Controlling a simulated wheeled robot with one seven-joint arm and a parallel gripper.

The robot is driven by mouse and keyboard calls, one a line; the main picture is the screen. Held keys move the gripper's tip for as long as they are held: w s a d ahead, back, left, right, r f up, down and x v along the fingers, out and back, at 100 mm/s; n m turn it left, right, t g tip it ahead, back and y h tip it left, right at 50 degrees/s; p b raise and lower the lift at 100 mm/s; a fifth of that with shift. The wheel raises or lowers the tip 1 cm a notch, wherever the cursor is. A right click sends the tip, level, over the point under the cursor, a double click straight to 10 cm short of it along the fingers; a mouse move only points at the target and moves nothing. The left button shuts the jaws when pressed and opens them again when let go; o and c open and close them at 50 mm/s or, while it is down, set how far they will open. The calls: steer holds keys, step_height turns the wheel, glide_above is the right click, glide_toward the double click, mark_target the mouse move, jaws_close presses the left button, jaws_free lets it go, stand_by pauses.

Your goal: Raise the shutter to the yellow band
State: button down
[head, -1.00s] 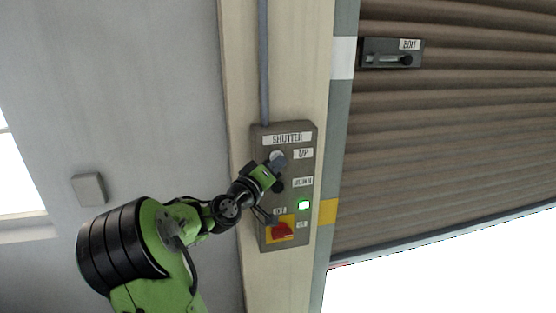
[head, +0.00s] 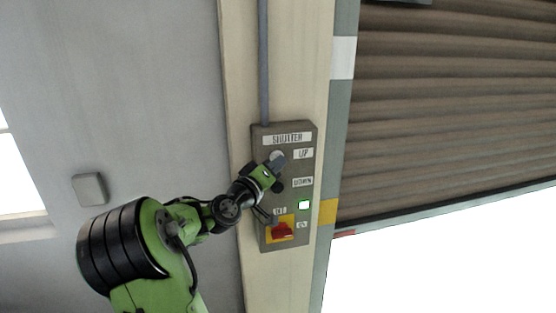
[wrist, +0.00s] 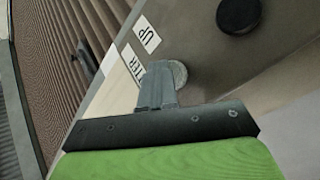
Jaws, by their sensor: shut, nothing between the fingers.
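The shutter (head: 450,110) is a brown slatted curtain. Its slanting bottom edge meets the guide rail a little below the yellow band (head: 328,211). The grey control box (head: 285,188) is on the post, with the UP label (head: 303,153) above the DOWN label (head: 303,182). My gripper (head: 279,160) is shut and empty, its fingertips against the pale UP button (wrist: 179,72), partly covering it in the wrist view. The dark DOWN button (wrist: 239,14) is clear of the fingers.
A red knob on a yellow plate (head: 282,232) is low on the box, below my wrist. A lit green-framed lamp (head: 304,205) is beside it. A white band (head: 343,57) marks the rail higher up. The opening under the shutter is bright and empty.

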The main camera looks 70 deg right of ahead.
stand_by(0.8)
steer(key=shift+s+a+b, duration=0.45)
steer(key=shift+a+b, duration=0.05)
steer(key=shift+a, duration=0.3)
steer(key=shift+s+a+b, duration=0.3)
steer(key=shift+s+a, duration=0.15)
steer(key=shift+a, duration=0.25)
steer(key=shift+s+a+b, duration=0.25)
steer(key=shift+s+a, duration=0.15)
steer(key=shift+a, duration=0.35)
steer(key=shift+s+a+b, duration=0.3)
steer(key=shift+s+a, duration=0.15)
steer(key=shift+a, duration=0.25)
steer(key=shift+f, duration=0.1)
